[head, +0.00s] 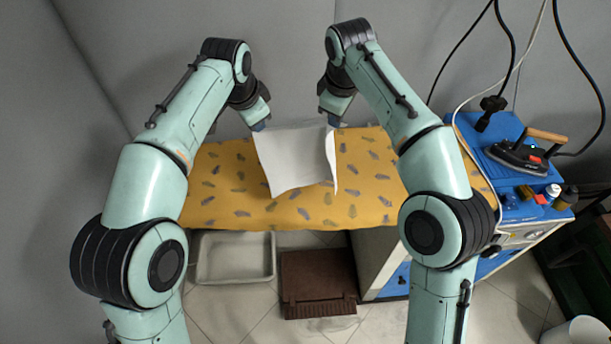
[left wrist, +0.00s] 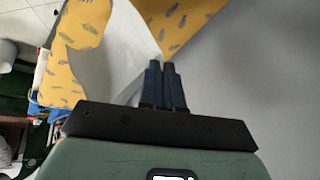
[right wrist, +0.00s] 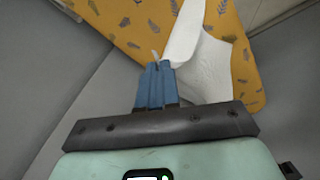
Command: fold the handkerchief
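The white handkerchief (head: 295,160) hangs between my two grippers over the yellow patterned ironing board (head: 225,190). Its far edge is raised at the grippers and its near edge slopes down toward the board; I cannot tell how much of it touches. My left gripper (head: 260,126) is shut on its far left corner. My right gripper (head: 334,121) is shut on its far right corner. The cloth also shows beside the closed blue fingers in the left wrist view (left wrist: 115,60) and the right wrist view (right wrist: 208,68). The right side of the cloth bends downward.
An iron (head: 518,155) with a wooden handle rests on a blue surface at the right, near small bottles (head: 551,192). Cables hang above it. A grey tray (head: 235,258) and a brown mat or box (head: 317,280) lie below the board. A grey wall stands behind.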

